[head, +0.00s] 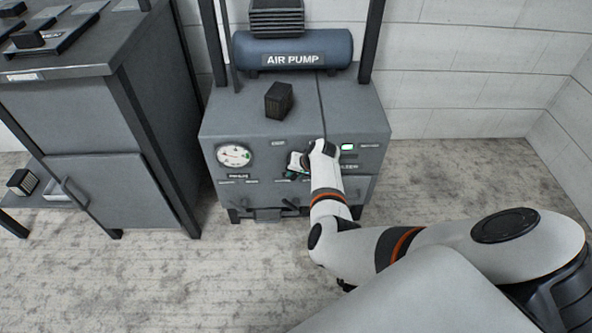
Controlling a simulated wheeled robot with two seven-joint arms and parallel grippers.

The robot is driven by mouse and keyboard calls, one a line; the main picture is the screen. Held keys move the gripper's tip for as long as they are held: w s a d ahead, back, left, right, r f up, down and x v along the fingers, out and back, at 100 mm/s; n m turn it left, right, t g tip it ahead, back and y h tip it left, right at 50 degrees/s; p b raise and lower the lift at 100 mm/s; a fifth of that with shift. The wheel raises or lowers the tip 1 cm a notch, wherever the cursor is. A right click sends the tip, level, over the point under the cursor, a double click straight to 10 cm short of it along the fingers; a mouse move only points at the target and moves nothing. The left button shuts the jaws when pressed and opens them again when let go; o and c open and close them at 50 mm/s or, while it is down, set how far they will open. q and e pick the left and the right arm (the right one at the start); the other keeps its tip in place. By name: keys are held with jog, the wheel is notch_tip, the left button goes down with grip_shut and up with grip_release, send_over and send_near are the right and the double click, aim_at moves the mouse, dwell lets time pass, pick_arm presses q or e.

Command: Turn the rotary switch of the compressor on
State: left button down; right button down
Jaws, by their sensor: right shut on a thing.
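The compressor (235,118) is a grey cabinet with a blue tank labelled AIR PUMP on top. Its front panel has a round white gauge (234,155) at the left and a lit green indicator (347,147) at the right. My right gripper (294,168) is at the middle of the front panel, shut on a small part there, which looks to be the rotary switch. The wrist and gripper hide the switch, so its angle cannot be read. My left gripper is not in view.
A dark block (279,99) sits on top of the cabinet. A grey workbench (95,115) with dark items on it stands at the left, with a small block (22,182) on its low shelf. The floor (455,185) at the right is clear.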

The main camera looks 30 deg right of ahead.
jog(key=shift+m+t+y, duration=0.3)
jog(key=shift+t+y, duration=0.3)
jog(key=shift+y, duration=0.2)
jog(key=c, duration=1.3)
grip_release()
jog(key=shift+r, duration=0.1)
